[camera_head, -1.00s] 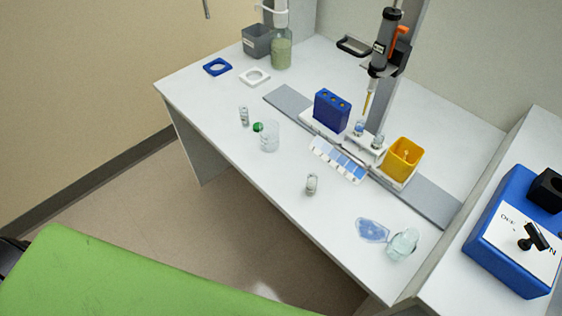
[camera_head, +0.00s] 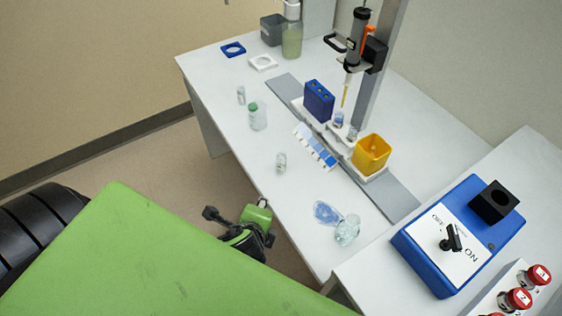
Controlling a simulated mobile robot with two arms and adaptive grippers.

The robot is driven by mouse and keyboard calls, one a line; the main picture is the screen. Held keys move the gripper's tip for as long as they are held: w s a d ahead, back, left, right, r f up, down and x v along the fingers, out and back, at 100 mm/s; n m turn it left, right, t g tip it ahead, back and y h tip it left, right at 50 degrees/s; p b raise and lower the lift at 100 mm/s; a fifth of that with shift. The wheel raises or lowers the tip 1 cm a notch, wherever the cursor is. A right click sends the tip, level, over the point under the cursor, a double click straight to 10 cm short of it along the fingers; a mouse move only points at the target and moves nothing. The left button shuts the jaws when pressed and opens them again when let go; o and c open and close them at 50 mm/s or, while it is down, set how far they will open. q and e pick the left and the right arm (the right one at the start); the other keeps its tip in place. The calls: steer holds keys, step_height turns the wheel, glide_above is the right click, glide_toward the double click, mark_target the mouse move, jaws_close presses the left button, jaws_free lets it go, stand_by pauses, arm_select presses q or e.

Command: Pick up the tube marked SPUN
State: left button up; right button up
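Several small clear tubes are on the white bench, and I cannot read SPUN on any. One tube (camera_head: 281,162) stands alone near the front edge. Another tube (camera_head: 241,95) stands farther back. A green-and-black end of one of my arms (camera_head: 236,212), seemingly the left gripper, shows below the bench's front edge, apart from the tubes. Its fingers are too unclear to tell open or shut. I do not see my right gripper.
A clear jar with a green top (camera_head: 258,117) stands between the lone tubes. A blue rack (camera_head: 319,101), yellow bin (camera_head: 371,154) and colour card (camera_head: 315,146) sit mid-bench. A clear crumpled-looking item (camera_head: 347,230) lies near the front. A blue switch box (camera_head: 455,240) is at right.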

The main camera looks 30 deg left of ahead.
mark_target(280, 167)
arm_select(q)
steer(key=w+d+r+m+t, duration=0.1)
steer(key=w+r+m+t, duration=0.4)
steer(key=m, duration=1.1)
steer(key=shift+t, duration=0.4)
steer(key=x, duration=0.7)
steer(key=shift+f, duration=0.2)
steer(key=shift+w+a, duration=0.15)
steer(key=shift+w, duration=0.3)
steer(key=x, duration=0.4)
steer(key=shift+w+p, duration=0.25)
steer(key=shift+p, duration=0.15)
jaws_close()
